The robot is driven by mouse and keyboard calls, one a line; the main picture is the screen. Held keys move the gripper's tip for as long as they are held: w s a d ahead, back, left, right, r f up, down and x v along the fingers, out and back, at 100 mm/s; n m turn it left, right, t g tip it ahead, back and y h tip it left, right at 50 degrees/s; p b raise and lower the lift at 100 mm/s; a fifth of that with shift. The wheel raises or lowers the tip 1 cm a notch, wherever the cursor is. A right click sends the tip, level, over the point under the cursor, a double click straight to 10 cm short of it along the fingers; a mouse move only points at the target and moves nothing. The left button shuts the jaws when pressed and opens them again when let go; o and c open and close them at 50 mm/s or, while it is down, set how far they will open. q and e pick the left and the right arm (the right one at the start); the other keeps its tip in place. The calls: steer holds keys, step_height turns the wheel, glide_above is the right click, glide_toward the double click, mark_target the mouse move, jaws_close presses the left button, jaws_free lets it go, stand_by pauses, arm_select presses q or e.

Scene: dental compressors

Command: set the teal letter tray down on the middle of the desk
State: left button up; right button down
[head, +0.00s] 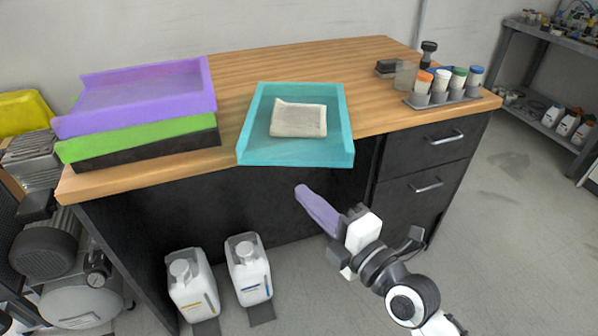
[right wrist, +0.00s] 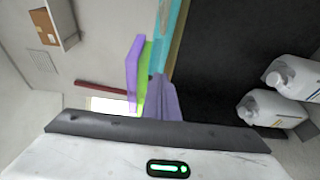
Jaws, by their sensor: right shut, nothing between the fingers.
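The teal letter tray (head: 343,145) is on the wooden desk (head: 330,60), at the front edge, with a folded pale cloth or paper bundle (head: 298,119) inside. Its front wall reaches past the desk's front edge. A teal strip of it shows in the right wrist view (right wrist: 178,35). My right gripper (head: 302,191) is shut and empty, in front of the desk and below the tray's front wall, apart from it. Its purple-grey fingers also show in the right wrist view (right wrist: 163,98). My left gripper is in neither view.
A purple tray (head: 140,92) sits on green (head: 140,136) and black (head: 150,154) trays at the desk's left. A bottle rack (head: 445,99) stands at the right. White jugs (head: 248,270) stand on the floor. The desk behind the teal tray is clear.

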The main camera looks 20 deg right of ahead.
steer(key=w, duration=0.7)
steer(key=shift+d, duration=0.1)
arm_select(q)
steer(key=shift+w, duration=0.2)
arm_select(e)
steer(key=shift+w+d, duration=0.15)
steer(key=shift+w, duration=0.2)
